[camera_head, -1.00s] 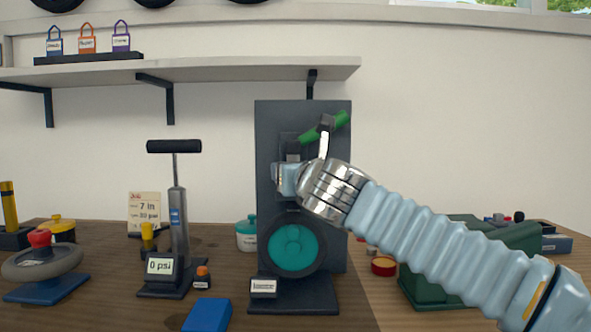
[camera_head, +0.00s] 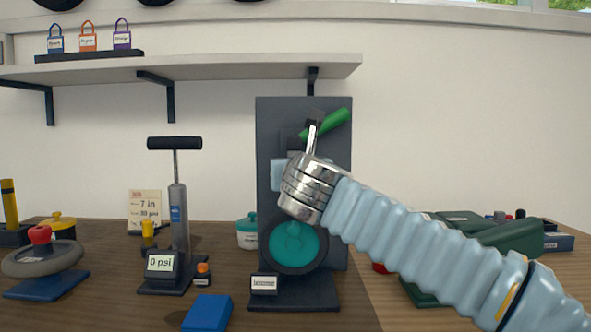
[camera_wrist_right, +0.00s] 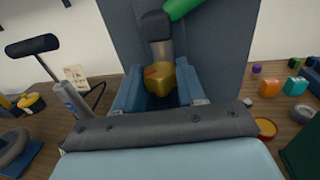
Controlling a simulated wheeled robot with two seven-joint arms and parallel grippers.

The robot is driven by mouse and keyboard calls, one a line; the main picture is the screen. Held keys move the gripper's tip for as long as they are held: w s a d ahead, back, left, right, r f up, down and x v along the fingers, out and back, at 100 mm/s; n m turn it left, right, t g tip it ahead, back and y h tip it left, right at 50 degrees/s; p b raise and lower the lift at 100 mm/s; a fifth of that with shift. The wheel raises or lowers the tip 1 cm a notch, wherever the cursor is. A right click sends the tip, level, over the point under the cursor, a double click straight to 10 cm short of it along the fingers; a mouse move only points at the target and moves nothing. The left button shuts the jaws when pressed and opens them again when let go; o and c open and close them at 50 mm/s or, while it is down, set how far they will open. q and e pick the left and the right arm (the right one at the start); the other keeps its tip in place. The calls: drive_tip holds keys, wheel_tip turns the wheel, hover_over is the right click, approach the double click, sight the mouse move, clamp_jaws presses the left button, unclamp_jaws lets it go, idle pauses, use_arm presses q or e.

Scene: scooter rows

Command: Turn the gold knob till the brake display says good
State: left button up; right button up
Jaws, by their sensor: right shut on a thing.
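The gold knob (camera_wrist_right: 172,80) shows in the right wrist view, low on a dark grey upright panel (camera_head: 341,220) that stands on the table. My right gripper (camera_wrist_right: 160,88) is shut on the knob, with one blue finger on each side. In the head view the gripper (camera_head: 281,175) is partly behind my silver wrist, and the knob is hidden there. A green handle (camera_head: 327,124) slants above it. A small white display (camera_head: 264,284) stands at the panel's foot; its dark text is too small to read surely. My left gripper is out of view.
A teal disc (camera_head: 292,245) is on the panel below my wrist. A pump (camera_head: 178,215) with a "0 psi" display stands to the left. A blue block (camera_head: 207,313) lies in front. A green case (camera_head: 500,240) is at right, partly behind my arm.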

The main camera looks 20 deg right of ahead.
drive_tip(key=o, duration=1.1)
drive_tip(key=shift+c, duration=0.2)
drive_tip(key=s+a+b, duration=0.2)
drive_tip(key=s, duration=1.1)
drive_tip(key=shift+s+b, duration=0.3)
drive_tip(key=shift+s, duration=0.05)
